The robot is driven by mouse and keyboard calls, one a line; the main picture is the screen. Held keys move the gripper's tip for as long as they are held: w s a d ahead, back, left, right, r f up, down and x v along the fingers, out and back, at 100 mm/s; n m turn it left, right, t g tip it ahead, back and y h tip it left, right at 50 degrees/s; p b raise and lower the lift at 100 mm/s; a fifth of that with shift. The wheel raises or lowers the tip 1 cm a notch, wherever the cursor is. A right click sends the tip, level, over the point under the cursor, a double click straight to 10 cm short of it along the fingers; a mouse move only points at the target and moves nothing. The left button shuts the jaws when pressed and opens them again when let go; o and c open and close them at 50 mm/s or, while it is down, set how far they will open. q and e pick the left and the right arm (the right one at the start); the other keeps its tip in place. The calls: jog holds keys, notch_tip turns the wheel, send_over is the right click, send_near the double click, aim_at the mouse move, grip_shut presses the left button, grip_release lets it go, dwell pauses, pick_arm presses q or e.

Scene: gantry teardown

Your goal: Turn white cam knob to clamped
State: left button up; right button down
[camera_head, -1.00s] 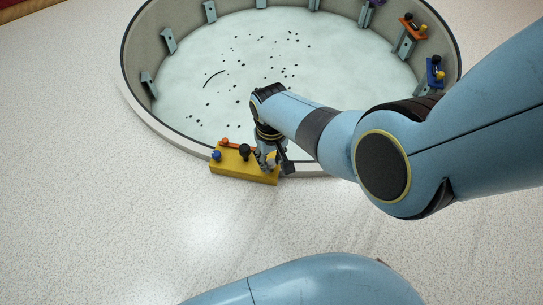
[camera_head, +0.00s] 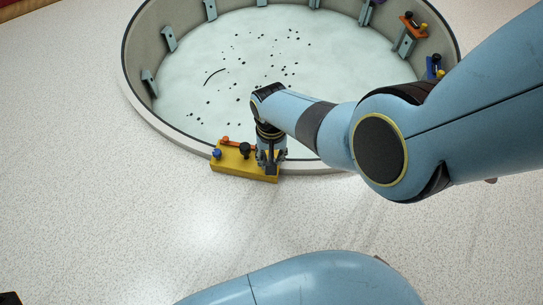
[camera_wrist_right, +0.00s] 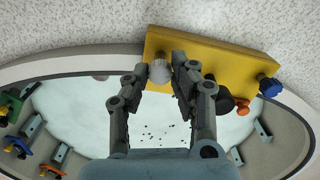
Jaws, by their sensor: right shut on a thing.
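The white cam knob (camera_wrist_right: 160,72) shows in the right wrist view on the yellow block (camera_wrist_right: 222,66), near its left end. My right gripper (camera_wrist_right: 167,78) is shut on this knob, with one finger on each side. In the head view my right gripper (camera_head: 271,167) points down at the right end of the yellow block (camera_head: 232,168) and hides the knob there. I cannot read the knob's turned position. My left gripper does not show clearly in any view.
The block also carries a black knob (camera_head: 245,149), a blue knob (camera_head: 216,154) and an orange piece (camera_head: 238,143). It sits by the rim of a round, pale-floored basin (camera_head: 215,60). Orange (camera_head: 413,24) and blue (camera_head: 434,70) fixtures stand on the far right wall. The speckled floor in front is clear.

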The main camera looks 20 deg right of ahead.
jog(key=c, duration=1.1)
grip_release()
jog(key=shift+r, duration=3.75)
